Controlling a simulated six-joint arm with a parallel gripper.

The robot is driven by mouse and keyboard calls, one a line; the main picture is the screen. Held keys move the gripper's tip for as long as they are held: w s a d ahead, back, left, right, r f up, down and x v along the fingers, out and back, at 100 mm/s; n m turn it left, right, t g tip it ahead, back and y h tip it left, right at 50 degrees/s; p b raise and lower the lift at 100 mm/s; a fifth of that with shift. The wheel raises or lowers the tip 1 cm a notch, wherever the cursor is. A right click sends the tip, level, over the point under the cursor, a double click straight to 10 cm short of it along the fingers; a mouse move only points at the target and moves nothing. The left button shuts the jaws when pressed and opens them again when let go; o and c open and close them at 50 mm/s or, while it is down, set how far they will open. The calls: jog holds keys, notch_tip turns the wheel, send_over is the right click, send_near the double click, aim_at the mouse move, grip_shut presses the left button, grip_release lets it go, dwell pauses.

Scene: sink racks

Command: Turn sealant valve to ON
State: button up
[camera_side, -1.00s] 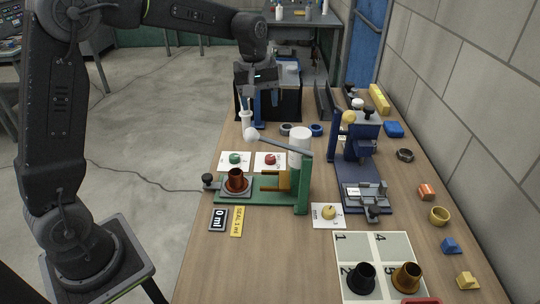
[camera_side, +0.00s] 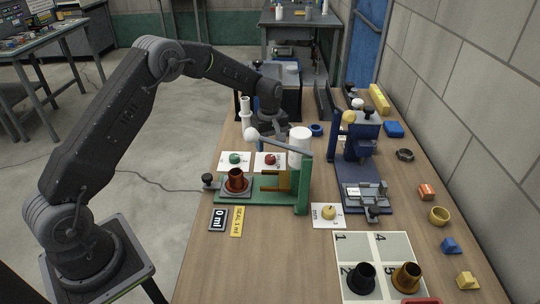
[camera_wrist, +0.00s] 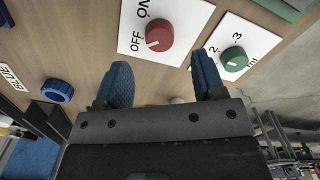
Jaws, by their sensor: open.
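The sealant valve appears to be the red knob (camera_side: 270,159) on a white card behind the green press. In the wrist view the red knob (camera_wrist: 159,35) has OFF and ON printed beside it, and its white mark points toward OFF. My gripper (camera_wrist: 162,82) is open and empty, its two blue fingers apart. The red knob lies beyond the fingertips, roughly between them in the picture, and is not touched. In the side view my gripper (camera_side: 274,136) is behind the cards, its fingers partly hidden by the press lever.
A green knob (camera_side: 235,158) on a numbered card sits beside the red one. The green press (camera_side: 265,190) has a raised lever with a white ball (camera_side: 251,134) near my gripper. A white cylinder (camera_side: 300,138) stands close to the right. A blue ring (camera_side: 316,130) lies behind it.

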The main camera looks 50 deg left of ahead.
aim_at(270, 156)
jog(key=shift+f, duration=2.65)
jog(key=shift+c, duration=0.4)
jog(key=c, duration=0.8)
jog(key=shift+c, duration=0.2)
